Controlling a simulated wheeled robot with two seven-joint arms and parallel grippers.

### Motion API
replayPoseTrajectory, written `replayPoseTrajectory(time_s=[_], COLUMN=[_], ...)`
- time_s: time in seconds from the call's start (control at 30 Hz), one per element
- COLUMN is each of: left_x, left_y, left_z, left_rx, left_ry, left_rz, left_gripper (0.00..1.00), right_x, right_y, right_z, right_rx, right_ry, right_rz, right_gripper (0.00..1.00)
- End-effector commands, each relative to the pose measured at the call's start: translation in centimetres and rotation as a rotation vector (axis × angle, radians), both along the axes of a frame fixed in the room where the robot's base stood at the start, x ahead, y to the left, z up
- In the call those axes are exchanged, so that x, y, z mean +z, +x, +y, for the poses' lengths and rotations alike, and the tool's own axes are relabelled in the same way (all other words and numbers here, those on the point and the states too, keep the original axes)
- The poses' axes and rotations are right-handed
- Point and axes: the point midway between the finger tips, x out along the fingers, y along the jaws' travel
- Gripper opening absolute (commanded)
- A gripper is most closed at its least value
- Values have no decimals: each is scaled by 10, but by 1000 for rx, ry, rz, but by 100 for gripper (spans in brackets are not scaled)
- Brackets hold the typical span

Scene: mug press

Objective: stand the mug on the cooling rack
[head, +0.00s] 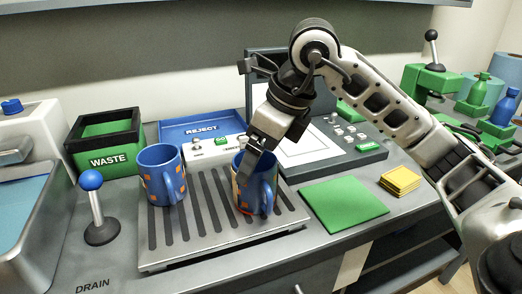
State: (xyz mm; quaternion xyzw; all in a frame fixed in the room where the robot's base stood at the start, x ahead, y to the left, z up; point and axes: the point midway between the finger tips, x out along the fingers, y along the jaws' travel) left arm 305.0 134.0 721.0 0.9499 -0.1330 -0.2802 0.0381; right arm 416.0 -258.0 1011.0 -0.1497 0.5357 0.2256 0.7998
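A blue mug with orange squares (268,192) stands upright on the right part of a grey slotted rack (208,232). A second blue mug with orange squares (160,178) stands upright on the rack's left part. My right gripper (246,178) comes down from above onto the right mug, with a finger overlapping its rim and near side. I see the gripper nearly edge-on, so its opening and its grip on the mug cannot be made out. My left gripper is not in view.
A black and green WASTE bin (104,145) and a blue REJECT tray (203,130) stand behind. A blue-knobbed lever (98,208) is left of the rack. A green mat (343,203) and yellow pads (400,181) lie to the right. A button box (214,152) borders the rack's back.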

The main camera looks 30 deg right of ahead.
Motion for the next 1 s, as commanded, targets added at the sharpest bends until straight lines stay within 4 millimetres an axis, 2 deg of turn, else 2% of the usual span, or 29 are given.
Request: replayPoseTrajectory(time_s=[0.17, 0.43, 0.6, 0.8, 1.0], left_x=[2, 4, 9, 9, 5], left_y=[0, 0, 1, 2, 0], left_z=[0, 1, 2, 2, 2], left_rx=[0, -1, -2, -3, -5], left_ry=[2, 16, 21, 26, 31], left_rz=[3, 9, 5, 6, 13], left_gripper=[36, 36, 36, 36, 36], right_x=[18, 73, 100, 113, 114], right_y=[-4, -23, -33, -38, -39], right_z=[-3, -15, -21, -24, -24], right_rx=[-2, -2, -2, 0, 0], right_ry=[1, 0, 0, 0, 0], right_rz=[-6, -7, -3, -1, 0], right_gripper=[92, 92, 92, 92, 92])
